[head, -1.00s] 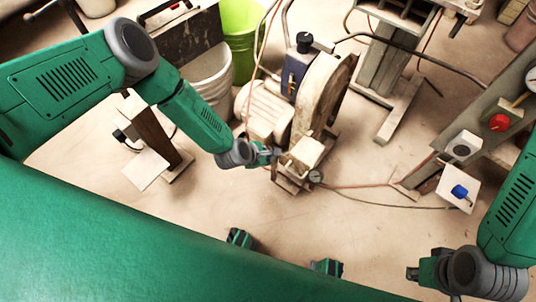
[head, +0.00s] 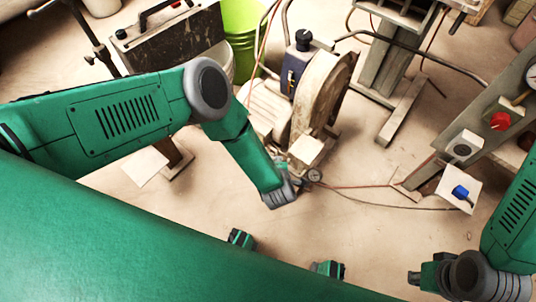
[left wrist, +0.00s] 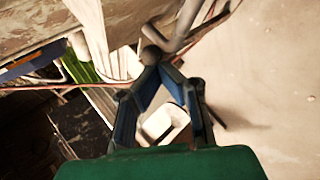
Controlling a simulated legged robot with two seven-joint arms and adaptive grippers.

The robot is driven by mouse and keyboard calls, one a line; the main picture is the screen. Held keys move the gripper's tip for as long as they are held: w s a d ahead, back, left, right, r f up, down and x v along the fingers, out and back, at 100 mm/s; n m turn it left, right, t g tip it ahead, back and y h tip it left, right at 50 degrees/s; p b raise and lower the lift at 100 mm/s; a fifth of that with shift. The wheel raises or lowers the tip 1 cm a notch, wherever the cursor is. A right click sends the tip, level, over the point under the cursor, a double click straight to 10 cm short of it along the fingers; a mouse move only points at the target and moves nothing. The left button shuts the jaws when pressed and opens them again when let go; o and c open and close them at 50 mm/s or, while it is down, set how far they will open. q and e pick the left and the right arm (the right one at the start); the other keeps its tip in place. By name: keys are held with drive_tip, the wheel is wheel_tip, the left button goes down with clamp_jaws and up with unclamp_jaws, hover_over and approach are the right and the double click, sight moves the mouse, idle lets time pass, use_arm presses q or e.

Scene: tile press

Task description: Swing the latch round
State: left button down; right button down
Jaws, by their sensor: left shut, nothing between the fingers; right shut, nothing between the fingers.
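My left gripper (left wrist: 157,70) is shut and empty in the left wrist view, its two fingers closing toward a dark round knob (left wrist: 151,54). A grey bar (left wrist: 182,32) runs up from beside the knob; I cannot tell whether they are joined or whether the fingers touch the knob. In the head view the left gripper is mostly hidden by its wrist, just below the motor-like machine (head: 318,95). I cannot make out for certain which part is the latch. My right gripper (head: 413,279) is shut and empty at the lower right.
A green bucket (head: 240,35) stands behind. Hoses cross the floor, which is clear at centre front.

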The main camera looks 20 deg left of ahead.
drive_tip(key=shift+f+b, duration=0.3)
drive_tip(key=shift+f, duration=0.2)
idle(0.6)
